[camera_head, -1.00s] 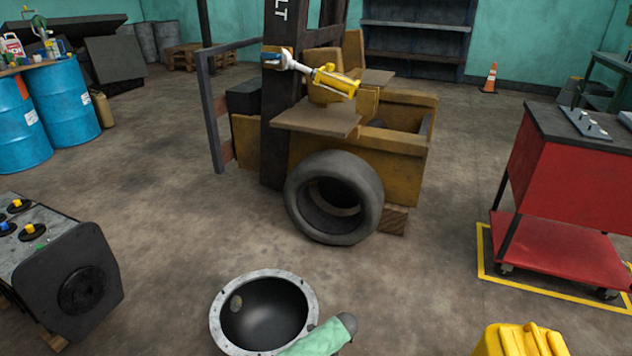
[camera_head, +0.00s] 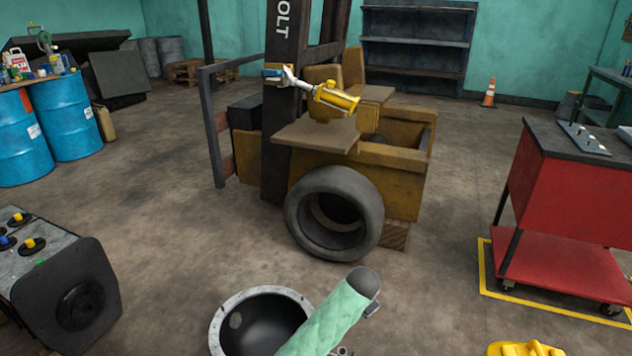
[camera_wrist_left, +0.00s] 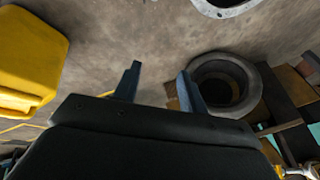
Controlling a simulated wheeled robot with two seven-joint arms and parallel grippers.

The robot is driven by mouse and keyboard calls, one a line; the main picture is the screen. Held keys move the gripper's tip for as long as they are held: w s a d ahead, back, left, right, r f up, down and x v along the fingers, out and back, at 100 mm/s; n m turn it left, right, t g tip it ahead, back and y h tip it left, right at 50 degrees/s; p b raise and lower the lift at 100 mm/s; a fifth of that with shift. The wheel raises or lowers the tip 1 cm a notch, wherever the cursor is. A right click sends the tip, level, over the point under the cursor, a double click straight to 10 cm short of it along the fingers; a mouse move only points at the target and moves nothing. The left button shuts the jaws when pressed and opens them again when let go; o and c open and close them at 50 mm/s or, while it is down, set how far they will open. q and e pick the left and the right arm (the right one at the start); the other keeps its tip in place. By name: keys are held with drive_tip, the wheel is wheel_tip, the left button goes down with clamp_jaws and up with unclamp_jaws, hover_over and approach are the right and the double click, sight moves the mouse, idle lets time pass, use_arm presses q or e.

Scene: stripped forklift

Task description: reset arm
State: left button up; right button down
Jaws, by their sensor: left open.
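My left gripper (camera_wrist_left: 157,75) shows in the left wrist view with its two fingers apart and nothing between them. Bare floor lies beyond the fingers, and the large tire (camera_wrist_left: 226,84) is beyond the right finger. In the head view, a green-sleeved arm link with a dark rounded end, which appears to be mine, rises from the bottom edge. It partly covers the round black bowl-shaped housing (camera_head: 239,302) with a grey flange. The left gripper's fingers are not visible in the head view. My right gripper is in neither view.
The forklift body (camera_head: 395,179) stands ahead, with the tire (camera_head: 334,214) before it and a yellow cylinder (camera_head: 331,99) at its mast. A red cart (camera_head: 575,190) is right, a dark machine (camera_head: 75,293) left. A yellow object (camera_head: 522,349) is at the bottom right.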

use_arm(q)
drive_tip(key=s+a+r+n+h+p, duration=0.1)
drive_tip(key=s+a+r+n, duration=0.15)
drive_tip(key=s+r, duration=0.2)
drive_tip(key=s+a+r+n+h+p, duration=0.1)
drive_tip(key=s+a+r, duration=0.25)
drive_tip(key=r, duration=0.25)
drive_tip(key=s+a+r+n+t+p, duration=0.1)
drive_tip(key=s+a+r+n+p, duration=0.25)
drive_tip(key=s+a, duration=0.8)
drive_tip(key=s+a+f+g+p, duration=0.1)
drive_tip(key=s+a+f+g, duration=0.1)
drive_tip(key=s, duration=1)
drive_tip(key=s+a+f+n+g+p, duration=0.1)
drive_tip(key=s+a+f, duration=0.4)
drive_tip(key=s, duration=0.7)
drive_tip(key=shift+a+f+g+y+p, duration=0.25)
drive_tip(key=shift+a+g+y+p, duration=0.15)
drive_tip(key=shift+a+p, duration=0.45)
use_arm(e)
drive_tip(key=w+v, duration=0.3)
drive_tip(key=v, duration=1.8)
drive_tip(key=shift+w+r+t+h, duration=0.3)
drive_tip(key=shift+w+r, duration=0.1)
use_arm(q)
drive_tip(key=shift+s, duration=0.15)
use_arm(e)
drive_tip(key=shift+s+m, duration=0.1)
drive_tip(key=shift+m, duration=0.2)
